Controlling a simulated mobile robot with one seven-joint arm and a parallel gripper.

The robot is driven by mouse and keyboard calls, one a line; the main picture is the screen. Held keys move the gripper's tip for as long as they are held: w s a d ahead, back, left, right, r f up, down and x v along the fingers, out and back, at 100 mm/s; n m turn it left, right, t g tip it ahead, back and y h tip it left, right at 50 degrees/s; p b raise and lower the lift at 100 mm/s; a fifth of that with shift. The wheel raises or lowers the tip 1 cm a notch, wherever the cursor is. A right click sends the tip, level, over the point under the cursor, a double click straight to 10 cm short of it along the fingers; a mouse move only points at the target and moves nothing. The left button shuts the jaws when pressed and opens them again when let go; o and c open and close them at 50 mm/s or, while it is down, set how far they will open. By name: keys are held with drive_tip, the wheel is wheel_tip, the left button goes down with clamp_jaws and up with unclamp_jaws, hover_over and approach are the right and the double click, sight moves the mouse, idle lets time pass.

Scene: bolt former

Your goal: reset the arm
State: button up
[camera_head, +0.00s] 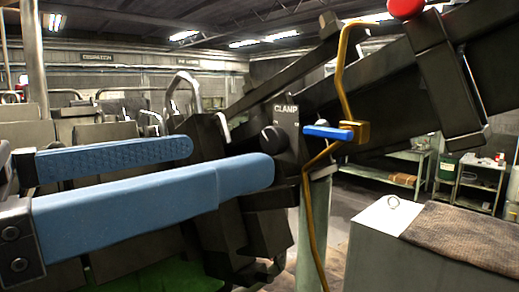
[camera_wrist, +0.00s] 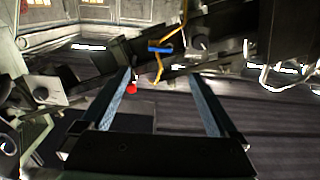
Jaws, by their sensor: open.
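My gripper (camera_head: 232,158) reaches in from the left in the head view, with two long blue fingers pointing right. The fingers are apart and I see nothing held between them. In the wrist view, my gripper (camera_wrist: 161,75) shows the two fingers spread wide, with an empty gap. In the head view the fingertips are in front of or close to the dark machine body with the CLAMP label (camera_head: 286,109); I cannot tell whether they touch it.
A brass pipe with a blue valve handle (camera_head: 328,132) stands right of my fingertips. A red knob (camera_head: 405,7) is at the top right. A grey cabinet (camera_head: 385,255) with a dark mat (camera_head: 465,235) is at the lower right. Shelving (camera_head: 480,180) stands behind.

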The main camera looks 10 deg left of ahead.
drive_tip(key=shift+s+a, duration=0.1)
idle(0.4)
drive_tip(key=w+d+f+n+t+y+b, duration=0.4)
drive_tip(key=w+t+b, duration=0.3)
drive_tip(key=w+b, duration=0.15)
drive_tip(key=s+d+f+n+t+y+b, duration=0.3)
drive_tip(key=d+t+y+b, duration=0.1)
drive_tip(key=d+t+y, duration=0.1)
drive_tip(key=shift+s+d+f+t+y, duration=0.2)
drive_tip(key=shift+d+t+y, duration=0.2)
drive_tip(key=shift+y, duration=0.4)
